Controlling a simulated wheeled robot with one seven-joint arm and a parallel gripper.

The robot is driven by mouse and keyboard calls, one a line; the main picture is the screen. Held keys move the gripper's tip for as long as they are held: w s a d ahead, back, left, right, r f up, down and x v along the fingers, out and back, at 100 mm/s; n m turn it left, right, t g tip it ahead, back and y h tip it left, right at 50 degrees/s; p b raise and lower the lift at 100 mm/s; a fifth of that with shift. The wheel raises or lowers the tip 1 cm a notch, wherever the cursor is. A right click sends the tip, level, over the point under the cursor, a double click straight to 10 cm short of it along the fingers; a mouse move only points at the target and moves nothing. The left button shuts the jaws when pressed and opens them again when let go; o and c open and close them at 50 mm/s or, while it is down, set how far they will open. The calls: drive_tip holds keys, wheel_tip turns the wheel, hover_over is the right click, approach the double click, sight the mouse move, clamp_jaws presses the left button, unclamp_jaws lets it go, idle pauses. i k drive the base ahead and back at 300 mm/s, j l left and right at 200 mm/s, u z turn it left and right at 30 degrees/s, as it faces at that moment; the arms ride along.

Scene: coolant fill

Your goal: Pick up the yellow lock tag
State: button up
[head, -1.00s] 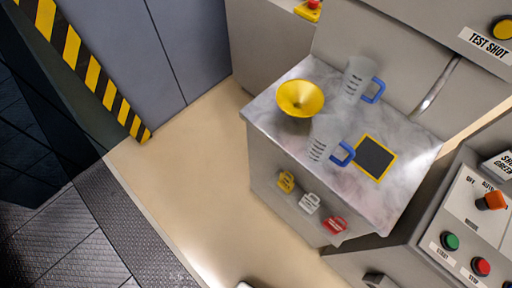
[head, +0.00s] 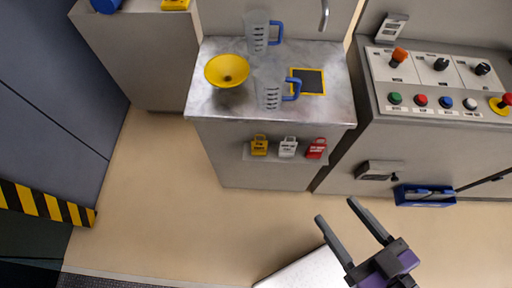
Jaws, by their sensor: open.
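The yellow lock tag (head: 259,146) hangs at the left end of a small rack on the front of the grey cabinet, below the marble-look counter. A white tag (head: 288,147) and a red tag (head: 316,148) hang to its right. My gripper (head: 337,218) is at the lower right of the head view, its two dark fingers spread apart with nothing between them. It is apart from the tags, lower and to the right of them in the picture. Nothing covers the yellow tag.
On the counter (head: 217,107) are a yellow funnel (head: 227,71), two clear jugs with blue handles (head: 257,35) (head: 269,93) and a yellow-edged dark pad (head: 308,81). A control panel (head: 430,80) stands right, with a blue tray (head: 424,195) below. The floor before the cabinet is clear.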

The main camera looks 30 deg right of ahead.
sight(259, 148)
drive_tip(key=j+z, duration=0.15)
drive_tip(key=z, duration=0.3)
drive_tip(key=i+j+z, duration=0.15)
drive_tip(key=j+z, duration=0.15)
drive_tip(key=j, duration=0.45)
drive_tip(key=j+z, duration=0.3)
drive_tip(key=j, duration=0.5)
drive_tip(key=i+j, duration=0.1)
drive_tip(key=j, duration=0.95)
drive_tip(key=j+z, duration=0.1)
drive_tip(key=j, duration=0.95)
drive_tip(key=i, duration=0.45)
